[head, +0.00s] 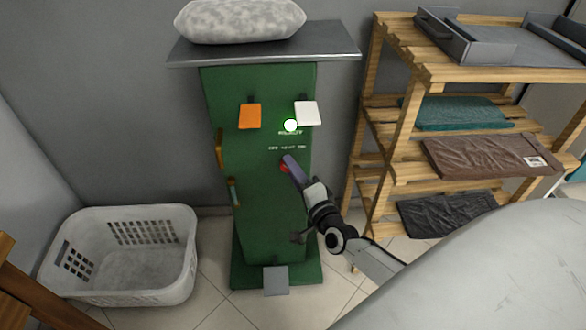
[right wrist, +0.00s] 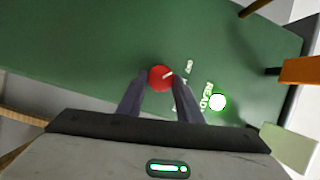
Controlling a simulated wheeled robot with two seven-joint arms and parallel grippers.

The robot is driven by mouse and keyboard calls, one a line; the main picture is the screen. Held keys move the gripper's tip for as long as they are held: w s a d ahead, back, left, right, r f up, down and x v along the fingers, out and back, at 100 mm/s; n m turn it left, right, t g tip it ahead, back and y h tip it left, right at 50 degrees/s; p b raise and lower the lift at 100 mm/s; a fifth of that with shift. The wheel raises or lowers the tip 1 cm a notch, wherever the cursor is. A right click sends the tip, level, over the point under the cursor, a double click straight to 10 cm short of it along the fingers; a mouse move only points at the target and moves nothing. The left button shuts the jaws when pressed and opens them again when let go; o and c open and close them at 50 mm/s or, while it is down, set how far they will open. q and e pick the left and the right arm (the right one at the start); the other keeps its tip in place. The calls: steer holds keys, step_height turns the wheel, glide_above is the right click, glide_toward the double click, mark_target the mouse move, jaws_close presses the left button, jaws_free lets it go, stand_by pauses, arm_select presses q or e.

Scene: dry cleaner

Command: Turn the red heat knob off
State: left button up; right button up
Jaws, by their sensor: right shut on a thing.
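The red heat knob (right wrist: 159,78) is on the front of the green cabinet (head: 265,210), below small white lettering. In the head view my right gripper (head: 288,165) reaches the panel from the lower right and hides most of the knob (head: 283,168). The right gripper is shut on the knob. A lit white-green round lamp (head: 291,125) is above the lettering, which reads READY. My left gripper is not in view.
An orange tag (head: 250,116) and a white tag (head: 307,113) stick out above the knob. A grey top (head: 262,53) holds a pale cushion (head: 240,20). A white basket (head: 125,215) stands left; a wooden rack (head: 400,130) with folded cloths stands right. A grey pedal (head: 276,281) is at the base.

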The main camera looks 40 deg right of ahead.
steer(key=o, duration=1)
steer(key=shift+o, duration=0.2)
steer(key=s+a+p, duration=0.1)
steer(key=s, duration=0.9)
steer(key=shift+a, duration=0.35)
steer(key=shift+r, duration=0.1)
steer(key=s+a+f+n+g+y+p, duration=0.2)
steer(key=s+a+f+n+g, duration=0.1)
steer(key=s+a+n, duration=0.5)
steer(key=s+a+f+n+g+y+p, duration=0.1)
steer(key=s+a+f+n+g+y, duration=0.2)
steer(key=s+a+n+g, duration=0.3)
steer(key=s+a+n, duration=0.3)
steer(key=a+n, duration=0.2)
steer(key=n, duration=0.1)
steer(key=shift+f+p, duration=0.4)
